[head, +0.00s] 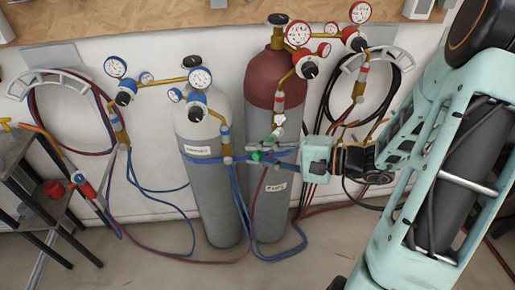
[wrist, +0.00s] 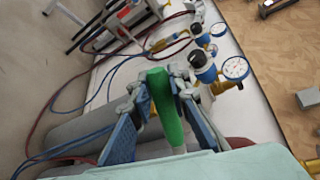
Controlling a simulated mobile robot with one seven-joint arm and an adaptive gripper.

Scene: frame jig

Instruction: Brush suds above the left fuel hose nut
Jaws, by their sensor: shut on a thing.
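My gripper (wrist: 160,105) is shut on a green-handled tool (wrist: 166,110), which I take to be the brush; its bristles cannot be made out. In the head view my gripper (head: 265,153) is in front of the two cylinders, at the height of the blue strap. The maroon-topped fuel cylinder (head: 262,85) has two red-marked regulators. Below the left one hangs a brass and red hose connection (head: 279,103), where the left fuel nut appears to be. My gripper is below this connection, apart from the brass part. Suds cannot be made out.
A grey cylinder (head: 205,130) with blue-marked regulators (head: 200,78) stands to the left. Hoses hang coiled on wall hooks (head: 370,62) at both sides and loop over the floor. A dark shelf rack (head: 35,200) stands at far left. A wooden bench (head: 150,15) runs behind.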

